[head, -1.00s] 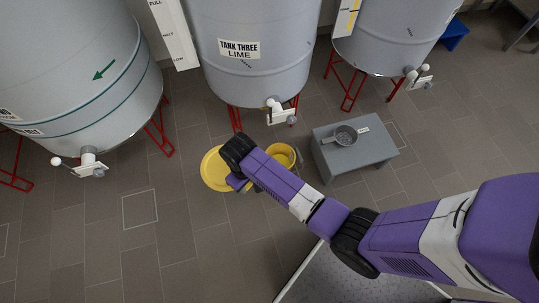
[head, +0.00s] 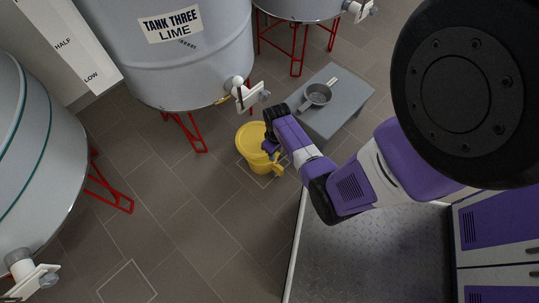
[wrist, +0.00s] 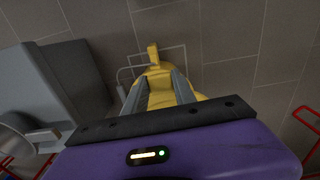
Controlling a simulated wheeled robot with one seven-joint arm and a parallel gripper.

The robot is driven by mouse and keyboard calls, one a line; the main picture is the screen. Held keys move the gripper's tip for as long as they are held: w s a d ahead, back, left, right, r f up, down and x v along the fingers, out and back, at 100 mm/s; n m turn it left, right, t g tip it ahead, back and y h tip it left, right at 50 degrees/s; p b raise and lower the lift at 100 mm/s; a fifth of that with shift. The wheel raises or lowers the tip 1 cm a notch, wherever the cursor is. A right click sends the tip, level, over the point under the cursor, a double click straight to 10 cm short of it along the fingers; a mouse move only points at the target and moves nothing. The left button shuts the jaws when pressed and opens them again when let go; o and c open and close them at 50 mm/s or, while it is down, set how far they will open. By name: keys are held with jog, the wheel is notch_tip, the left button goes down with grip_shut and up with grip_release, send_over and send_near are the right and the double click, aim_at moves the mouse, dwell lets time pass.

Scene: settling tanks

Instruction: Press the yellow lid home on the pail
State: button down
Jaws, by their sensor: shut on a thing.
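The yellow lid (head: 248,138) is a round disc that shows beside my gripper (head: 271,147) in the head view. My gripper is shut on the lid. The yellow pail (head: 262,168) stands on the floor and is mostly hidden beneath the lid and my gripper. In the wrist view, yellow surface (wrist: 158,82) fills the space between my two fingers, with a yellow tab (wrist: 154,53) sticking out beyond them. Lid and pail are the same colour, so I cannot tell whether the lid is seated, touching or just above the rim.
A grey low bench (head: 333,108) with a grey dipper (head: 318,94) on it stands close to the right of the pail. Tank Three (head: 170,60) stands behind on red legs, its white valve (head: 245,95) near the pail. The tiled floor at left front is clear.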

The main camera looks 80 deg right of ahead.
jog(key=shift+s+d+f+b, duration=0.2)
jog(key=shift+s+d+f, duration=0.1)
jog(key=shift+f, duration=0.25)
jog(key=shift+s+d+f+b, duration=0.2)
jog(key=shift+s+f, duration=0.1)
jog(key=shift+f, duration=0.2)
notch_tip(320, 180, down, 4)
jog(key=b, duration=0.4)
jog(key=shift+f, duration=0.15)
jog(key=shift+f+b, duration=0.4)
jog(key=shift+b, duration=0.05)
jog(key=shift+f, duration=0.65)
dwell(1.6)
jog(key=shift+c, duration=2.3)
grip_release()
jog(key=shift+r+p, duration=3.55)
jog(key=shift+p, duration=0.2)
